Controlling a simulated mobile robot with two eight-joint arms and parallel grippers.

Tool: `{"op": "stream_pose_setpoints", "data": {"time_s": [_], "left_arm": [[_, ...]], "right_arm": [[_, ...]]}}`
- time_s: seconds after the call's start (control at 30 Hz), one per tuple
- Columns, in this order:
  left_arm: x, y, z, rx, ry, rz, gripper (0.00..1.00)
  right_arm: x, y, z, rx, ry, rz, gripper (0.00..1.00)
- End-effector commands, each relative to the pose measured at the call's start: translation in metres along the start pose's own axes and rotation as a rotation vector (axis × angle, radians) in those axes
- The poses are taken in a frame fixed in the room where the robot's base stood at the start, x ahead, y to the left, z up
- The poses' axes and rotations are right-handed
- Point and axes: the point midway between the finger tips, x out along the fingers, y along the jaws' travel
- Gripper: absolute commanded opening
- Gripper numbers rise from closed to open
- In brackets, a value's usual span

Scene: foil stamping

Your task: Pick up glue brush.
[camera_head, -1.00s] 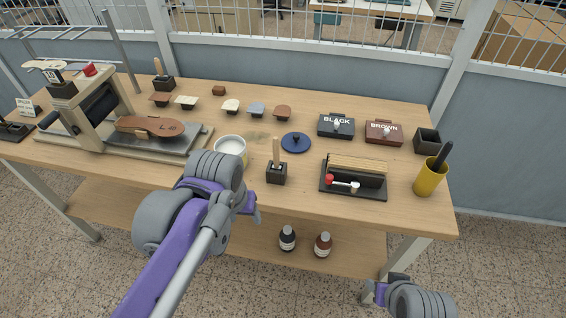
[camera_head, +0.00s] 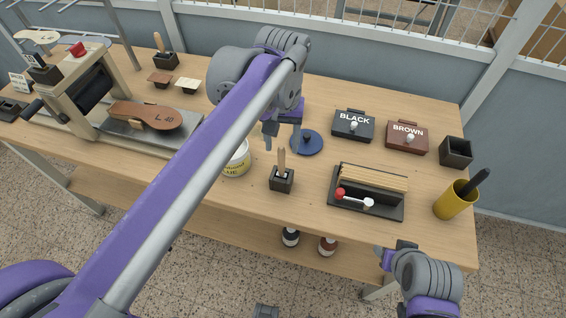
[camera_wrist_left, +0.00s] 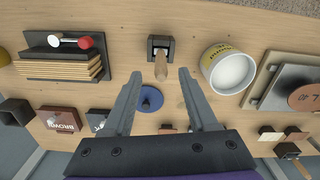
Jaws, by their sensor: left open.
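The glue brush (camera_head: 281,160) stands with its wooden handle up in a small dark square holder (camera_head: 282,182) near the table's front edge, beside the white glue pot (camera_head: 238,160). In the left wrist view the handle (camera_wrist_left: 161,68) points toward the gap between my fingers. My left gripper (camera_head: 282,139) is open and empty above the table, just behind the brush, its fingers pointing down. It also shows in the left wrist view (camera_wrist_left: 160,74), its fingers apart. My right gripper (camera_head: 392,256) is low at the front right, off the table; its jaws are unclear.
A blue round lid (camera_head: 310,146) lies behind the brush. A black rack with wooden strips (camera_head: 375,178) and a yellow cup (camera_head: 454,201) stand to the right. BLACK (camera_head: 355,126) and BROWN (camera_head: 408,138) boxes are behind. A stamping press (camera_head: 75,85) stands left.

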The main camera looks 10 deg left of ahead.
Motion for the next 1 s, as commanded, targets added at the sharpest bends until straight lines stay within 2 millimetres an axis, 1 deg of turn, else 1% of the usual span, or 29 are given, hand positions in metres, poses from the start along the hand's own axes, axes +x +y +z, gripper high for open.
{"op": "stream_pose_setpoints", "data": {"time_s": [0.03, 0.1, 0.27, 0.37, 0.5, 0.6, 0.7, 0.87, 0.9, 0.97, 1.0], "left_arm": [[0.009, 0.000, 0.000, 0.000, 0.000, 0.000, 0.58], [0.017, 0.000, 0.000, 0.000, 0.000, 0.000, 0.58], [0.028, 0.000, -0.001, 0.000, 0.001, 0.000, 0.58], [0.040, -0.001, -0.001, 0.000, 0.001, 0.000, 0.58], [0.062, -0.001, -0.002, 0.000, 0.001, 0.000, 0.58], [0.072, -0.001, -0.002, 0.000, 0.001, 0.000, 0.58], [0.076, -0.001, -0.002, 0.000, 0.001, 0.000, 0.58], [0.076, -0.001, -0.002, 0.000, 0.001, 0.000, 0.58], [0.076, -0.001, -0.002, 0.000, 0.001, 0.000, 0.55], [0.076, -0.001, -0.002, 0.000, 0.001, 0.000, 0.44], [0.076, -0.001, -0.002, 0.000, 0.001, 0.000, 0.37]], "right_arm": [[0.001, 0.000, 0.001, 0.000, -0.001, 0.000, 0.50], [0.002, 0.000, 0.002, 0.000, -0.001, 0.000, 0.50], [0.002, 0.000, 0.002, 0.000, -0.001, 0.000, 0.50], [0.001, 0.000, 0.001, 0.000, -0.001, 0.000, 0.50], [0.001, 0.000, 0.001, 0.000, -0.001, 0.000, 0.50], [0.002, 0.000, 0.002, 0.000, -0.001, 0.000, 0.50], [0.002, 0.000, 0.002, 0.000, -0.002, 0.000, 0.50], [0.002, 0.000, 0.002, 0.000, -0.002, 0.000, 0.50], [0.002, 0.000, 0.002, 0.000, -0.001, 0.000, 0.50], [0.002, 0.000, 0.002, 0.000, -0.001, 0.000, 0.50], [0.002, 0.000, 0.002, 0.000, -0.001, 0.000, 0.50]]}}
